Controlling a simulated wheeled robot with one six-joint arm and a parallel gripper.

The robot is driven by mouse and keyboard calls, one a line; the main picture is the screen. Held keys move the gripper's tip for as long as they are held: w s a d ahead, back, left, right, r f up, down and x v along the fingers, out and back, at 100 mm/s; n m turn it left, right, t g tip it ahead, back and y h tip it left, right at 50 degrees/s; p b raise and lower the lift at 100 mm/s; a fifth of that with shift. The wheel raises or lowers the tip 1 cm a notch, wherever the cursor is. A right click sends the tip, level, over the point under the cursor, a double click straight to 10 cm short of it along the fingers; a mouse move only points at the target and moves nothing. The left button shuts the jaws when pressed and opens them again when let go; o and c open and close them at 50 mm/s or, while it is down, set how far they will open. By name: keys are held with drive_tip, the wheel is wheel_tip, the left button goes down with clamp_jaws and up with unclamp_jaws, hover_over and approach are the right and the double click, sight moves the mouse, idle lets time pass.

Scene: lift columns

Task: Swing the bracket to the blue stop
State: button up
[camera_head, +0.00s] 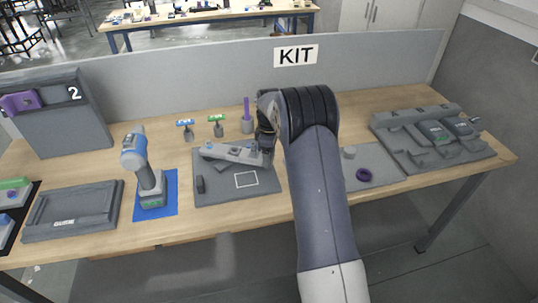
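The grey bracket (232,153) is a long bar lying over the back part of a dark grey mat (213,193), running from the middle left to the right. My gripper (264,151) points down at the bracket's right end, close to it or touching; I cannot tell which. My own wrist hides part of the gripper, and its fingers are too small and dark to show whether they are open or shut. I cannot clearly make out a blue stop near the bracket.
A white square outline (246,180) and a small dark block (200,185) are on the mat. A blue-and-grey drill (149,180) stands to the left. Upright tools, including a purple one (247,108), stand behind. A purple ring (363,175) and a grey tray (395,150) are right.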

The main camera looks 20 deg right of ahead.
drive_tip(key=shift+o, duration=1.2)
drive_tip(key=shift+r, duration=0.1)
wheel_tip(320, 180, up, 11)
drive_tip(key=b, duration=0.1)
drive_tip(key=shift+f, duration=0.3)
